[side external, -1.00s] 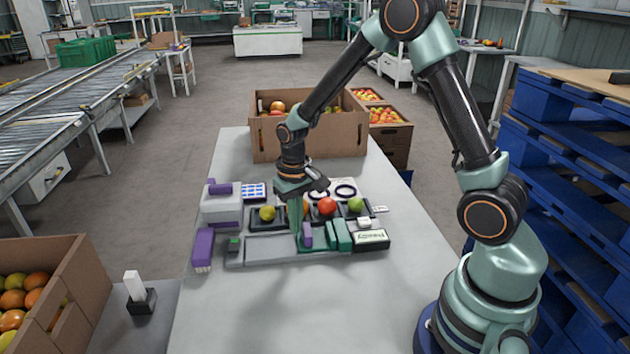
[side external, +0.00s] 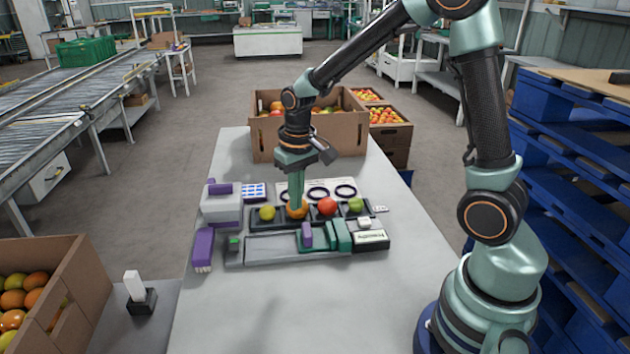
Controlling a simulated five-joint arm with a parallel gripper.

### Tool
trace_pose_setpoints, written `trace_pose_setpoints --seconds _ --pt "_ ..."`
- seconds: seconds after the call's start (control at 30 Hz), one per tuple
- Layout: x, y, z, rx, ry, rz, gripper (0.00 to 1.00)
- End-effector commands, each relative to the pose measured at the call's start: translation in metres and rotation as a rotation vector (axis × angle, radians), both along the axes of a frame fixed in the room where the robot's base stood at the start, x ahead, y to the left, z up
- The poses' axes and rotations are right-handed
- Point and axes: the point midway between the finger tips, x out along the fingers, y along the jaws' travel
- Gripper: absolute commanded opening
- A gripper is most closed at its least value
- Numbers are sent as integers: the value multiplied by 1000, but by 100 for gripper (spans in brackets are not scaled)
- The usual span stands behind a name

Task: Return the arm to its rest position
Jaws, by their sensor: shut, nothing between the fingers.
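My gripper (side external: 296,200) hangs pointing down above the black sample tray (side external: 284,222). Its fingers are shut with nothing between them. The fingertips show in front of the orange tomato (side external: 301,211) and partly hide it; I cannot tell whether they touch it. A yellow-green tomato (side external: 267,213), a red tomato (side external: 327,206) and a green tomato (side external: 355,204) sit in the same row. My arm reaches in from the right, its elbow raised at the top of the view.
A grey tray (side external: 270,246) with green and purple blocks lies in front of the row. A grey-and-purple device (side external: 221,206) stands at its left. A cardboard box (side external: 335,137) of tomatoes stands behind. The near tabletop (side external: 290,310) is clear. Blue pallets (side external: 575,190) are at right.

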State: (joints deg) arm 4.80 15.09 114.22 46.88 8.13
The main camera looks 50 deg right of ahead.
Motion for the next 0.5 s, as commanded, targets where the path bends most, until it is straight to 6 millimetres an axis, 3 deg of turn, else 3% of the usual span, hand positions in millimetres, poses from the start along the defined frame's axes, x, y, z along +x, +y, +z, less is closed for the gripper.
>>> trace_pose_setpoints --seconds 0.03,0.2,0.5 --pt "-4 3 17 -4 -35 15 0" --pt "-25 11 60 -15 -130 65 0" --pt "-70 25 111 -37 -296 154 0"
